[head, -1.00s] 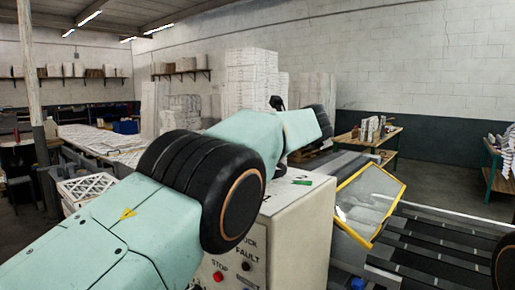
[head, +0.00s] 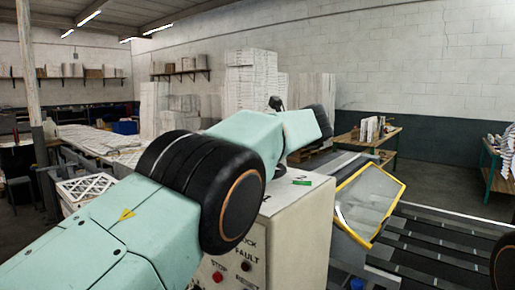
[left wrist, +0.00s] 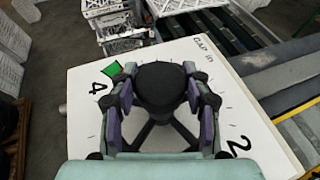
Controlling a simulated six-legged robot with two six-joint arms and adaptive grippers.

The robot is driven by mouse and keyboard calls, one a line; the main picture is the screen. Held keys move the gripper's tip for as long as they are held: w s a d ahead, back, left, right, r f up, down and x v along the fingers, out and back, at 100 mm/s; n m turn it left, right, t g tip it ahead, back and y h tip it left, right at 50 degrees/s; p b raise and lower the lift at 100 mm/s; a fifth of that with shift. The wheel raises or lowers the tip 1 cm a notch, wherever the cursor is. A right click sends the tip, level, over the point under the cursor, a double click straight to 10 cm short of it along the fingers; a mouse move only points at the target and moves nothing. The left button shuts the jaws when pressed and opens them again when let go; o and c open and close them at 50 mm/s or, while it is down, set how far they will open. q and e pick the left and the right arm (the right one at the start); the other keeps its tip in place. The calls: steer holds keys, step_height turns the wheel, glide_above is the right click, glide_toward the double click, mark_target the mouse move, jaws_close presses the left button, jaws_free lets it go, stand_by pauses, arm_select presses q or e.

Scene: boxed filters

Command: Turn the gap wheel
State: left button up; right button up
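The gap wheel (left wrist: 162,88) shows in the left wrist view as a dark round knob on top of a pale cabinet (left wrist: 85,140). A dial with the numbers 4 and 2, ticks and a green mark (left wrist: 111,70) surrounds it. My left gripper (left wrist: 162,80) has one finger on each side of the knob, and both appear to touch it. The faces where they meet are partly hidden. In the head view my left arm hides the wheel and gripper; the cabinet's front (head: 290,240) shows stop, reset and fault markings. My right gripper is out of view.
A yellow-framed clear guard (head: 370,200) and a dark slatted conveyor (head: 440,245) stand right of the cabinet. White-framed filters (head: 85,188) are stacked at left. A wooden table (head: 372,140) stands behind, with open floor near it.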

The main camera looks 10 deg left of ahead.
arm_select(q)
steer(key=o, duration=0.4)
steer(key=shift+f, duration=0.2)
steer(key=shift+o, duration=0.3)
steer(key=shift+r, duration=0.1)
steer(key=shift+r, duration=0.15)
